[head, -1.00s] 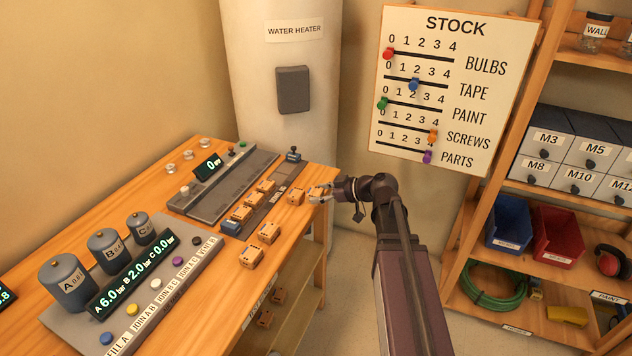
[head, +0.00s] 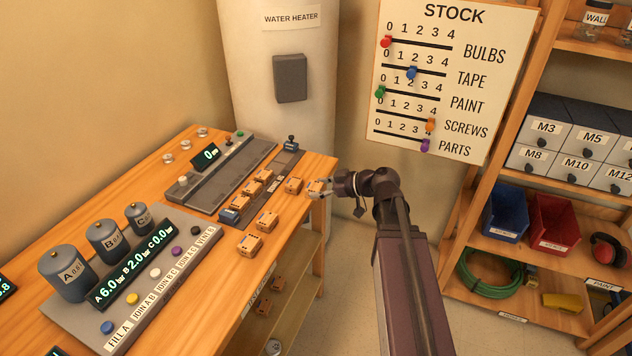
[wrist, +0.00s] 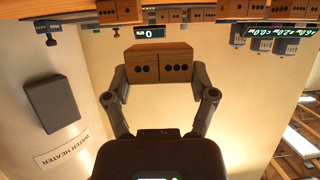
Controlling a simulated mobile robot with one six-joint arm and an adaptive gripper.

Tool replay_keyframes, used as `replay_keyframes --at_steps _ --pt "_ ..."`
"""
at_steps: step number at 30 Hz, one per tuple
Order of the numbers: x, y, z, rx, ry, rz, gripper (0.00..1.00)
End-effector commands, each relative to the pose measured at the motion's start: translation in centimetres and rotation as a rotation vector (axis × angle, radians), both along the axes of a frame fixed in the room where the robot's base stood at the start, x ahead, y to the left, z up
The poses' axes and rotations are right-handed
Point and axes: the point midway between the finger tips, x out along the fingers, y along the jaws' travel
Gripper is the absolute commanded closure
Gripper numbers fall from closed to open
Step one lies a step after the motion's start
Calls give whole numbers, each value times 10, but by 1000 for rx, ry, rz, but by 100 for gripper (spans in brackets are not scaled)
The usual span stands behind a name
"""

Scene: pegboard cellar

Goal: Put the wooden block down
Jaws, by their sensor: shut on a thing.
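My gripper (head: 321,188) is shut on a wooden block (head: 314,188) at the right end of the wooden bench (head: 222,275). In the wrist view, the held block (wrist: 160,64) sits between both fingers of my gripper (wrist: 160,80), its dark-dotted face towards the camera. A similar block (head: 294,185) stands on the bench just left of the held one. The head view does not show clearly whether the held block touches the bench top.
A grey panel with tanks (head: 138,215) fills the near bench. A shelf unit (head: 487,150) stands right, a water heater (head: 282,120) behind.

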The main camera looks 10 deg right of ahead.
Motion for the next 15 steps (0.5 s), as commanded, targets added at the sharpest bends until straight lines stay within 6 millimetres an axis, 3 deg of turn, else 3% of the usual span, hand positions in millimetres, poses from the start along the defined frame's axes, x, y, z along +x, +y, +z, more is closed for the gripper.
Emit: replay_keyframes --at_steps 8,15 --pt "0 0 11 0 0 0 63" --pt "0 0 37 0 0 0 63"
